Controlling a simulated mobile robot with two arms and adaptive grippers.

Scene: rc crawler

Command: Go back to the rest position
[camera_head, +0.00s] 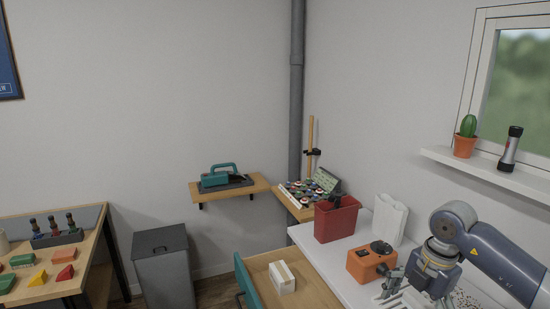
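My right arm comes in from the right edge. My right gripper (388,284) hangs low over the white worktop, just right of an orange box with a black knob (370,262). Its fingers are small and partly cut by the bottom edge, so I cannot tell whether they are open or shut. My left gripper is not in view.
A red bin (336,219) and a white bag (390,218) stand on the white worktop (325,262). An open drawer (310,294) holds a white block (282,277). A grey bin (163,265) stands beside the wooden table (85,262) at left.

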